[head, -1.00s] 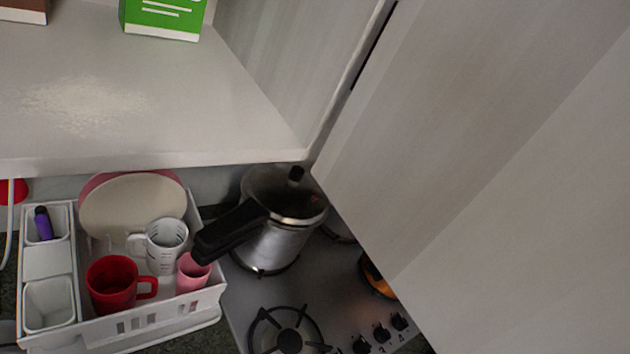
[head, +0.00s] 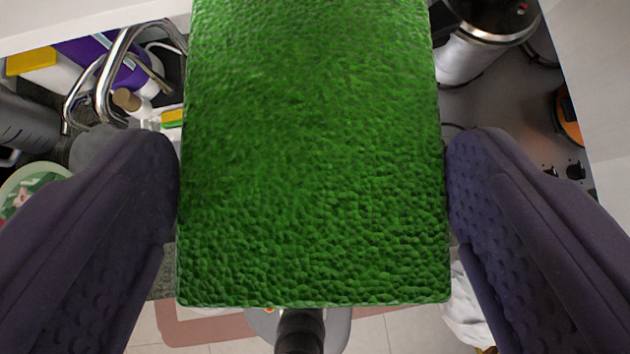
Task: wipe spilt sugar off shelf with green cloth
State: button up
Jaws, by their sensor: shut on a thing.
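The green cloth (head: 312,220) fills the middle of the view as a thick, bumpy-textured slab. My gripper (head: 314,165) is shut on it, with one dark padded finger against its left edge and the other against its right edge. The white shelf (head: 75,17) shows only as a strip along the top left. The cloth's far end runs out at the top of the view and covers part of the shelf edge. I cannot tell whether the cloth touches the shelf. No spilt sugar is visible now.
A chrome tap (head: 105,85) and bottles, one purple (head: 115,62), stand below at the left, with a green-patterned plate (head: 30,185). A steel pot (head: 478,45) stands on the stove at the upper right. A pale cabinet side (head: 595,60) bounds the right.

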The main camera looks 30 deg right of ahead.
jog(key=w+d, duration=0.1)
jog(key=w, duration=0.5)
jog(key=w+d, duration=0.2)
jog(key=w, duration=0.4)
jog(key=w+d+f, duration=0.1)
jog(key=w+d, duration=0.1)
jog(key=w, duration=0.5)
jog(key=shift+p, duration=0.35)
jog(key=shift+w+f+b, duration=0.2)
jog(key=shift+f+b, duration=1.25)
jog(key=shift+s+f+b, duration=0.1)
jog(key=shift+f+b, duration=0.45)
jog(key=shift+b, duration=0.1)
jog(key=shift+a, duration=0.1)
